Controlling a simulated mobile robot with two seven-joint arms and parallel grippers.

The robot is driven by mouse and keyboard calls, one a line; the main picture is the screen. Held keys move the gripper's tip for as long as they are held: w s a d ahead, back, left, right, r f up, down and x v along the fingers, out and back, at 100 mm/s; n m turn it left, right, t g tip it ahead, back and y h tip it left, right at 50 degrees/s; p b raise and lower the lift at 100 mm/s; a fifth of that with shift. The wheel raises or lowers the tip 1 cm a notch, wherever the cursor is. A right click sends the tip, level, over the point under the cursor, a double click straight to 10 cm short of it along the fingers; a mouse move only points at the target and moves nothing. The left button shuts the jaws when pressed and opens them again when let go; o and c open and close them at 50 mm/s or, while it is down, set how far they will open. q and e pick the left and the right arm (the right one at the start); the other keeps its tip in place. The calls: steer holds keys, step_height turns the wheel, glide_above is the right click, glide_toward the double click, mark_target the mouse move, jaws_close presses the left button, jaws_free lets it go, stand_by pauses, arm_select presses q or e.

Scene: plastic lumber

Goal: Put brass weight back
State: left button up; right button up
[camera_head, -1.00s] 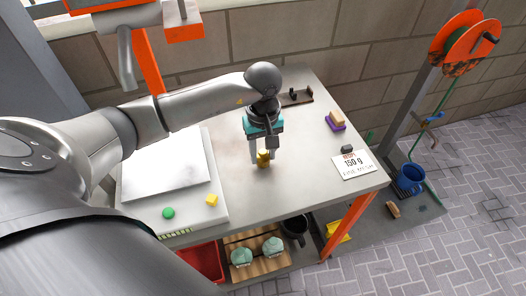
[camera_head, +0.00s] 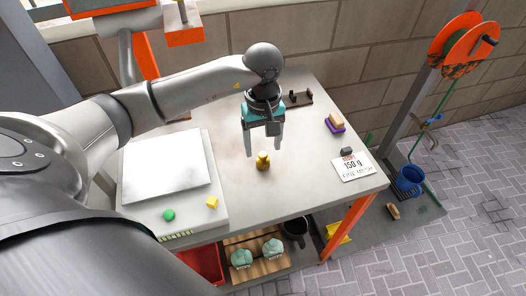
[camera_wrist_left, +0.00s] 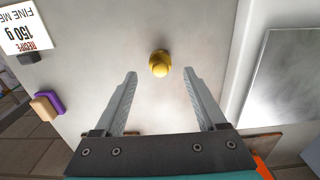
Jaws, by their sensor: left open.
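The brass weight (camera_head: 263,161) stands upright on the bare table top, to the right of the scale. It also shows in the left wrist view (camera_wrist_left: 159,64), beyond and between my open fingertips. My left gripper (camera_head: 264,147) is open and empty, with its fingers pointing down just above and behind the weight, apart from it. A dark holder (camera_head: 296,98) with a small black knob lies at the table's back. My right gripper is not in view.
A recipe card (camera_head: 353,166) reading 150 g lies at the right edge. A sponge on a purple base (camera_head: 335,122) is behind it. Bare table surrounds the weight.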

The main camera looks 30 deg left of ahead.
mark_target(263, 155)
arm_select(q)
step_height(263, 155, up, 8)
steer(key=shift+f, duration=0.15)
stand_by(0.6)
